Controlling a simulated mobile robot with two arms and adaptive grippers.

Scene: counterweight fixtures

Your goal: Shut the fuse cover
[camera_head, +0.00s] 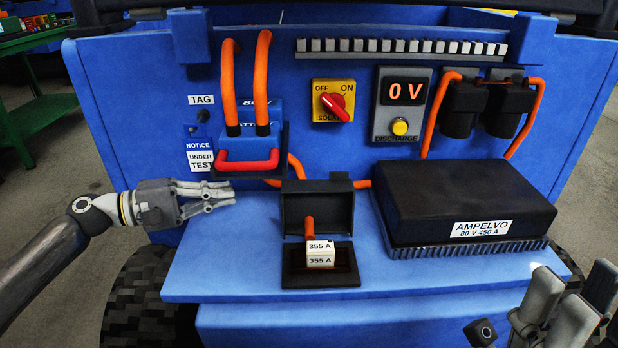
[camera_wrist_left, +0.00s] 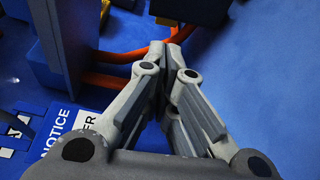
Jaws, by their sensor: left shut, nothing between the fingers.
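The black fuse cover (camera_head: 318,208) stands raised at the back of the black fuse holder (camera_head: 320,279) on the blue shelf, so the holder is open. A fuse with white 355 A labels (camera_head: 320,255) sits in the holder, with an orange handle or cable end above it. My left gripper (camera_head: 231,194) is to the left of the cover, apart from it, with its fingers pointing right. Its fingertips meet with nothing between them in the left wrist view (camera_wrist_left: 168,44). My right gripper (camera_head: 562,308) shows at the lower right, partly cut off; its jaw state is unclear.
A black AMPELVO unit (camera_head: 460,200) fills the shelf's right side. Orange cables (camera_head: 263,80) and a red handle (camera_head: 247,164) are on the panel near my left gripper. The panel also carries a red-knobbed isolator (camera_head: 333,101) and a 0 V display (camera_head: 405,92). The shelf's left front (camera_head: 220,260) is clear.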

